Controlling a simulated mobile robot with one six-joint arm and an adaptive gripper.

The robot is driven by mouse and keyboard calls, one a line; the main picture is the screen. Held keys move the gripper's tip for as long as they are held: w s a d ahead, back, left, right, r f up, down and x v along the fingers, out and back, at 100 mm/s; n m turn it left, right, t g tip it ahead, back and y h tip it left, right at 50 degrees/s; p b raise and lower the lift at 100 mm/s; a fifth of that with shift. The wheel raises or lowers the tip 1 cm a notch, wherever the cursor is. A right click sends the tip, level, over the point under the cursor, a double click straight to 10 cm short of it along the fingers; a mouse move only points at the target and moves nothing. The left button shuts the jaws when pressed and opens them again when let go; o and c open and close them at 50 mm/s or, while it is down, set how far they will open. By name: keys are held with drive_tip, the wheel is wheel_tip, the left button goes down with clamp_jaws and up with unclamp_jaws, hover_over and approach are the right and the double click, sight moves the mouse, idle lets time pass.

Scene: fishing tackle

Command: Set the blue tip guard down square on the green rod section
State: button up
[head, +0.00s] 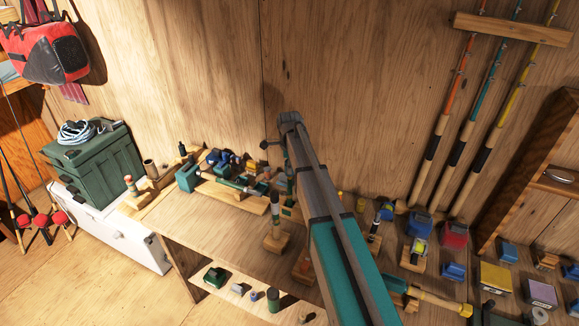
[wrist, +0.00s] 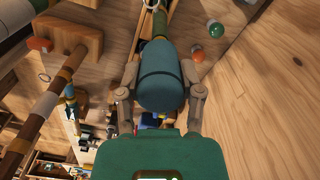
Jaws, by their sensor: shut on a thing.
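In the wrist view my gripper (wrist: 160,97) is shut on the blue tip guard (wrist: 160,78), a dark blue rounded cylinder held between both fingers. Just past the guard's far end, a slim green rod section (wrist: 161,24) runs on in line with it toward the top edge. The guard hides where the two meet, so I cannot tell whether they touch.
A striped rod piece on a wooden foot (head: 277,241) stands close left of my arm.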

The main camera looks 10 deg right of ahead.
sight(289, 177)
drive_tip(key=shift+f+b, duration=2.75)
drive_tip(key=shift+f, duration=0.1)
idle(0.3)
drive_tip(key=o, duration=0.9)
drive_tip(key=shift+r, duration=0.15)
wheel_tip(289, 177, up, 11)
drive_tip(key=p, duration=1.1)
drive_tip(key=shift+r, duration=0.15)
drive_tip(key=shift+r+n+p, duration=0.1)
drive_tip(key=shift+n+p, duration=0.2)
drive_tip(key=shift+p, duration=0.05)
idle(0.4)
